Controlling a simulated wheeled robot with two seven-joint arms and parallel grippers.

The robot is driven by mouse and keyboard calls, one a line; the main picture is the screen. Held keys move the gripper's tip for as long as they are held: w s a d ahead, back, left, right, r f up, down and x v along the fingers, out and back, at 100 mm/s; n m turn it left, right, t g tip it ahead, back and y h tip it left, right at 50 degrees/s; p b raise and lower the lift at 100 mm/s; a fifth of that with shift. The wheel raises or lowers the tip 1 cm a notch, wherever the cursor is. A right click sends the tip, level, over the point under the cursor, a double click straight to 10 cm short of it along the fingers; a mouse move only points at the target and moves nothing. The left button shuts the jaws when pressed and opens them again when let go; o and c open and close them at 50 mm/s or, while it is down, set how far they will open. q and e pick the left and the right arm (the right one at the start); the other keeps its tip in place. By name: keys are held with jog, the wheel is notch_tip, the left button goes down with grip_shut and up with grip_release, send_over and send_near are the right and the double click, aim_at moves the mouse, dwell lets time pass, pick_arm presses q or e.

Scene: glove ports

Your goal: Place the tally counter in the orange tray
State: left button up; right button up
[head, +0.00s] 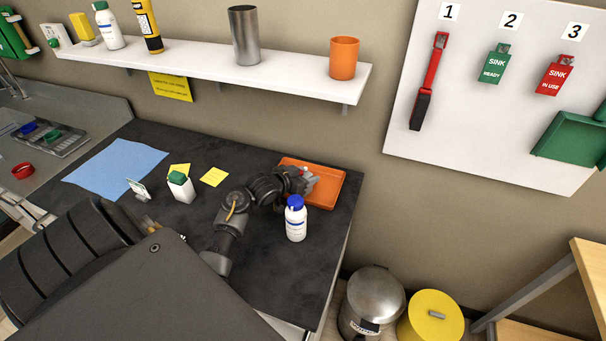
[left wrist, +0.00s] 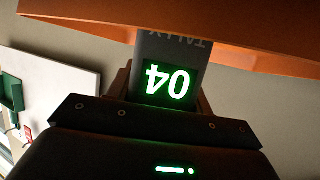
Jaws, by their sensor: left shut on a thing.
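The orange tray (head: 327,190) lies at the back right of the dark worktop, and its orange edge also crosses the top of the left wrist view (left wrist: 255,25). My left gripper (head: 303,180) is at the tray, over its left part. The left wrist view shows the gripper (left wrist: 168,92) shut on the tally counter (left wrist: 172,50), a grey block with a lit green display that reads 04 upside down. The counter's far end meets the orange edge in that view; I cannot tell whether they touch. In the head view the counter is mostly hidden by the gripper. My right gripper is out of view.
A white bottle with a blue cap (head: 296,220) stands close in front of the tray, beside my left arm. A green-capped white container (head: 181,187), a yellow note (head: 214,177) and a blue sheet (head: 118,168) are further left. A white shelf (head: 200,62) runs above.

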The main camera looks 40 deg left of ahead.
pick_arm(q)
jog(key=o, duration=1)
jog(key=shift+w+d+f, duration=0.1)
jog(key=shift+f, duration=0.05)
jog(key=shift+r, duration=0.25)
jog(key=v, duration=1.2)
jog(key=shift+b, duration=0.3)
jog(key=shift+w, duration=0.1)
